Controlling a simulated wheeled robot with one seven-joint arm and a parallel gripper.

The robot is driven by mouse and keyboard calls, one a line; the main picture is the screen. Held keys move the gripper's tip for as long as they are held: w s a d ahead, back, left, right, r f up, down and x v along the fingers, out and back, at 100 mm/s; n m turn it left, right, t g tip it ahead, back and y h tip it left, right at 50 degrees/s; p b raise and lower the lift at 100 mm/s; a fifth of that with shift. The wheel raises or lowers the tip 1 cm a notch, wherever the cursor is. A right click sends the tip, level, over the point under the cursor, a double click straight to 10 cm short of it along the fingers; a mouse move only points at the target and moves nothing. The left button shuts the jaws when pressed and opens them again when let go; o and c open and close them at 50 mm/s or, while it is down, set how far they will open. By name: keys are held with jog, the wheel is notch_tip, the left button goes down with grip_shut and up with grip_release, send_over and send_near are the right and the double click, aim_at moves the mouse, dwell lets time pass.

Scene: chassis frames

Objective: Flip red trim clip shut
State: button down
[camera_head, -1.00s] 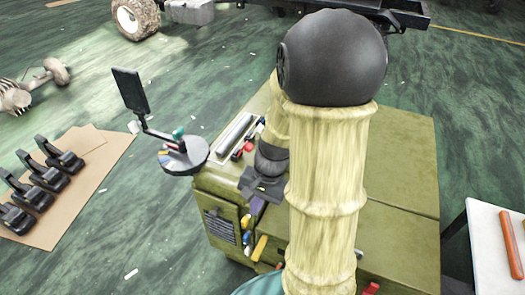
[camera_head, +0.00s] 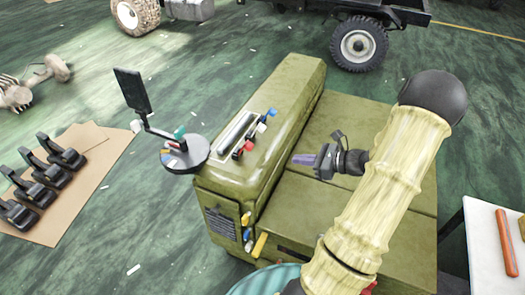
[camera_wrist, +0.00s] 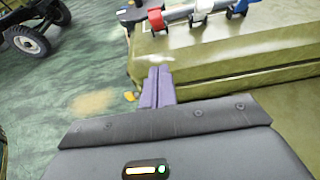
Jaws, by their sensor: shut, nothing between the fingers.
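The red trim clip (camera_head: 248,146) sits in a row of coloured clips beside a pale rail on the raised left part of the green chassis box (camera_head: 300,90). In the wrist view the red clip (camera_wrist: 156,19) shows near the top edge, beyond my fingertips. Whether its flap is up or down is too small to tell. My gripper (camera_head: 303,159), with purple fingers, is shut and empty. It is to the right of the red clip, apart from it, over the box. The purple fingers (camera_wrist: 158,88) show together in the wrist view.
A blue clip (camera_head: 272,113) and a white clip (camera_head: 262,127) are beside the red one. A round grey tray with a dark upright panel (camera_head: 185,152) stands at the box's left. Yellow and blue handles (camera_head: 247,234) stick out of its front. A white table (camera_head: 488,235) is at right.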

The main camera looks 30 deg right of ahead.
jog(key=x, duration=0.4)
jog(key=r+x, duration=0.1)
jog(key=x, duration=0.7)
jog(key=shift+w+a+r, duration=0.25)
jog(key=shift+r, duration=0.15)
jog(key=shift+w+a+r, duration=0.2)
jog(key=shift+w+a, duration=0.05)
jog(key=shift+w, duration=0.15)
jog(key=shift+a, duration=0.1)
jog(key=shift+r+p, duration=0.1)
jog(key=shift+p, duration=0.25)
